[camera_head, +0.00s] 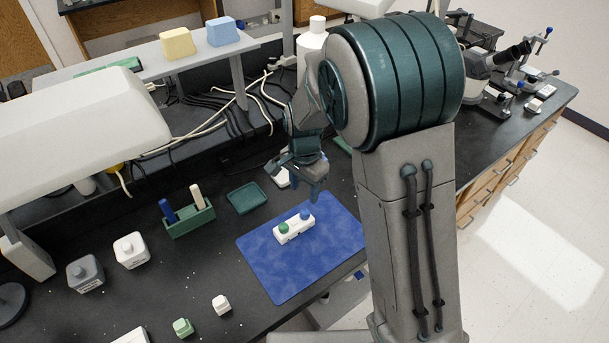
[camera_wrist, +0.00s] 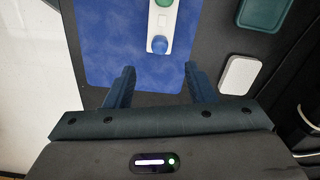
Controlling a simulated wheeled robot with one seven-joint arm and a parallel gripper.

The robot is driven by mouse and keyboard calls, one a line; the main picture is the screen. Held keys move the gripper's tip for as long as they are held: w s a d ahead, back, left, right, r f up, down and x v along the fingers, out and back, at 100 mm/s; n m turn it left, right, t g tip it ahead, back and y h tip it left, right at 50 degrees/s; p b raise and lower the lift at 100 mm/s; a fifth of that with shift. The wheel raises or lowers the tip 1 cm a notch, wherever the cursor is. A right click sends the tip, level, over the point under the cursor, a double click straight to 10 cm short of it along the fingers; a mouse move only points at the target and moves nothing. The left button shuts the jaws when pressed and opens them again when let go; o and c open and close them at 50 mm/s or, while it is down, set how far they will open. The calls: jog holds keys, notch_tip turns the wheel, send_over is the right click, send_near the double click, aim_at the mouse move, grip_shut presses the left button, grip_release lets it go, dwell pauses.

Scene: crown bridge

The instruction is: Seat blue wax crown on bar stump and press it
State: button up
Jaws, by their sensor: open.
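A white bar (camera_head: 295,230) lies on the blue mat (camera_head: 265,268). It carries a round green piece (camera_head: 284,228) at one end and the blue wax crown (camera_head: 305,214) at the other. In the wrist view the blue crown (camera_wrist: 159,44) sits at the near end of the bar (camera_wrist: 163,24); whether it is fully down on its stump I cannot tell. My gripper (camera_head: 314,188) is above the mat, close to the blue end of the bar. In the wrist view my gripper (camera_wrist: 160,85) is open, with nothing between its fingers, and the crown lies beyond the fingertips.
A green tray (camera_head: 246,199) and a green holder (camera_head: 190,222) with blue and white sticks stand left of the mat. A white flat dish (camera_wrist: 239,76) is beside the mat.

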jog(key=shift+r, duration=2.35)
jog(key=shift+c, duration=0.2)
